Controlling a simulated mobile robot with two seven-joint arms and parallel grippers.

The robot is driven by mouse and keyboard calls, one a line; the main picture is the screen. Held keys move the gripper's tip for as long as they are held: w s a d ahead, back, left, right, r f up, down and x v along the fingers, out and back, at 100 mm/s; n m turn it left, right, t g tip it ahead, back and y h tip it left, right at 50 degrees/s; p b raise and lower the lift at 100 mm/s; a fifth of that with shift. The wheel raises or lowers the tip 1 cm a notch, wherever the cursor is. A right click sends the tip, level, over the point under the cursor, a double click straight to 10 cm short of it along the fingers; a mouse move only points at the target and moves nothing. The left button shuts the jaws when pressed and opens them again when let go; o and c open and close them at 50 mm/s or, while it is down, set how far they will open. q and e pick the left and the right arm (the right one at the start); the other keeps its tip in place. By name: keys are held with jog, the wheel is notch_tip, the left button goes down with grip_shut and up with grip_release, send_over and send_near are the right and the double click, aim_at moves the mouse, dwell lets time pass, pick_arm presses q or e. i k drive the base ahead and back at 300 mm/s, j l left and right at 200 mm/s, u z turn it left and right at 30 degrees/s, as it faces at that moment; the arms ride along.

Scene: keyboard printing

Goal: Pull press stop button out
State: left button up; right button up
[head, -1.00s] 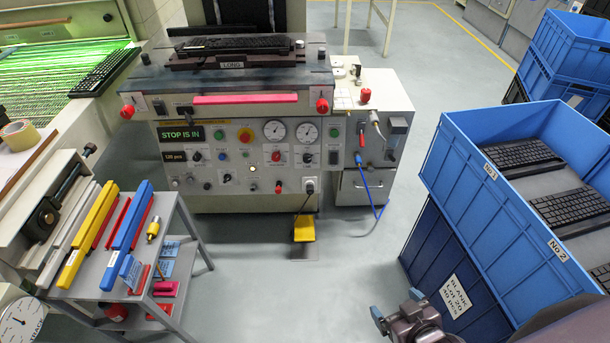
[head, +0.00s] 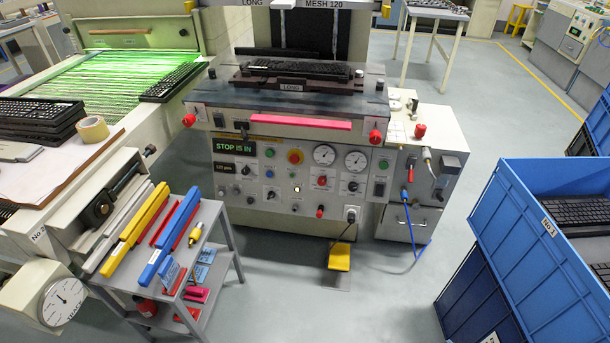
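The press stop button (head: 295,157) is a red mushroom head on a yellow ring. It sits in the upper row of the press's front control panel (head: 335,200), left of two round gauges. A small display (head: 234,147) at the panel's upper left reads "STOP IS IN" in green. Nothing covers the button or touches it. Whether the button head is in or out is too small to tell by its shape. Neither of my grippers is in view.
A grey cart (head: 218,232) with yellow and blue bars stands front left of the press. A yellow pedal (head: 340,257) is on the floor below the panel. Blue crates (head: 500,225) stand at the right. The floor between cart and crates is clear.

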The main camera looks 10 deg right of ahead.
aim_at(295, 159)
jog(key=i+l+u, duration=0.3)
jog(key=i, duration=0.3)
jog(key=i+l+u, duration=0.3)
jog(key=i+l, duration=0.2)
jog(key=i, duration=0.1)
